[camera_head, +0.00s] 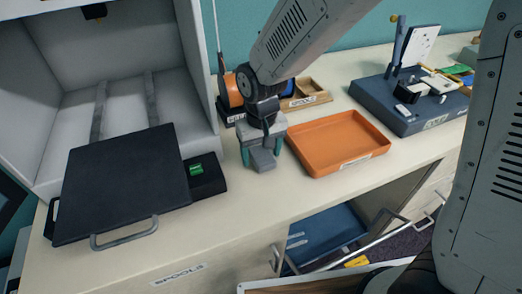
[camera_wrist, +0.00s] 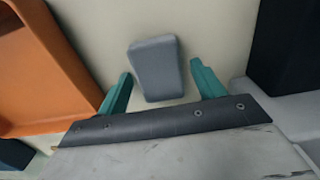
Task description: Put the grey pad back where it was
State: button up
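The grey pad (camera_wrist: 156,68) is a small block with rounded edges, lying on the pale worktop in the wrist view. In the head view the pad (camera_head: 263,161) shows just below my gripper, partly hidden by it. My gripper (camera_head: 262,152) points down over the worktop, left of the orange tray. In the wrist view my gripper (camera_wrist: 161,72) is open, with one teal finger to each side of the pad's near end. A gap shows between the pad and each finger. Whether the pad touches the palm side is unclear.
An orange tray (camera_head: 335,143) stands close right of the gripper. A black plate with a handle (camera_head: 124,184) lies before the white enclosure (camera_head: 45,65) at left. A labelled wooden box (camera_head: 306,96) and a dark blue base with a device (camera_head: 405,112) stand behind. A drawer (camera_head: 330,232) below is open.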

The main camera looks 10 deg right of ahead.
aim_at(261, 153)
notch_tip(261, 153, up, 12)
jog(key=s+d+r+m, duration=0.1)
jog(key=s+d+r, duration=0.25)
jog(key=d, duration=0.25)
jog(key=s+d+r+m, duration=0.1)
jog(key=s+d+r, duration=0.25)
jog(key=d, duration=0.35)
jog(key=s+d+m+t, duration=0.1)
jog(key=s+d, duration=0.7)
jog(key=s, duration=0.5)
jog(key=shift+f, duration=0.2)
